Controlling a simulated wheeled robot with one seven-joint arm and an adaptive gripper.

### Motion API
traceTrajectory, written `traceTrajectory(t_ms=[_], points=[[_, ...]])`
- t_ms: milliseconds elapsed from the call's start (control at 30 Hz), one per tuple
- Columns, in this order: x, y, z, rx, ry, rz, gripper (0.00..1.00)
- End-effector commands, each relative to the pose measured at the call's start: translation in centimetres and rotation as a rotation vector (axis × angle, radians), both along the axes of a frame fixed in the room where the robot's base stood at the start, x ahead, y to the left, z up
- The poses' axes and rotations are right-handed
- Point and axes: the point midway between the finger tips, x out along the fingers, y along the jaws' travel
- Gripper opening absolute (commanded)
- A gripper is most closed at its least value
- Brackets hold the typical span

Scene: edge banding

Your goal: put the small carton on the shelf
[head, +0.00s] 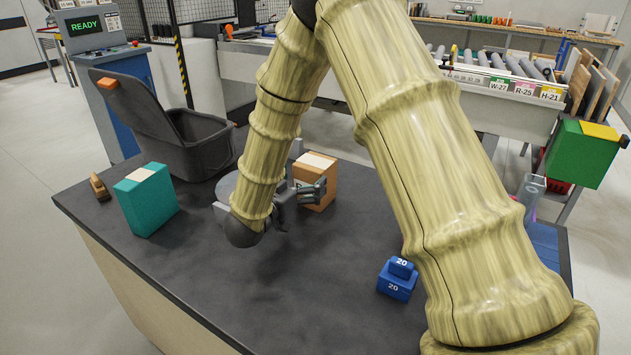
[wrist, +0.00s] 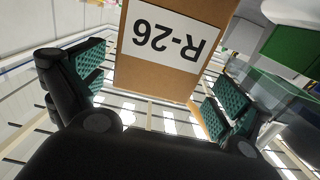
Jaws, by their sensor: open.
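The small brown carton (head: 322,183) stands on the dark tabletop, right of my gripper, with a pale label patch on top. In the wrist view the carton (wrist: 135,75) shows a white label reading R-26, upside down, between my fingers. My gripper (head: 308,190) is open, its fingers reaching toward the carton's near side. In the wrist view the green-padded fingers (wrist: 157,90) stand on either side of the carton, with a visible gap at least on the left. My arm hides part of the table. I cannot make out which surface is the shelf.
A teal box (head: 148,205) and a wooden tool (head: 99,187) stand at the table's left. A grey lidded bin (head: 195,150) is behind them. A roller conveyor (head: 490,85) with labels W-27, R-25 and H-21 is behind.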

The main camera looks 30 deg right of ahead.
Motion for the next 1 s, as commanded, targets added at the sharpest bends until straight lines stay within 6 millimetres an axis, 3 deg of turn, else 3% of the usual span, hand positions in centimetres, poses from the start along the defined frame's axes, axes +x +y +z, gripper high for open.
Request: traceTrajectory(t_ms=[533, 800, 1000], points=[[2.4, -4.8, -0.1, 0.0, 0.0, -0.003, 1.0], [2.6, -5.1, -0.1, -0.001, 0.001, -0.002, 1.0], [2.6, -5.1, -0.1, -0.001, 0.001, -0.003, 0.64]])
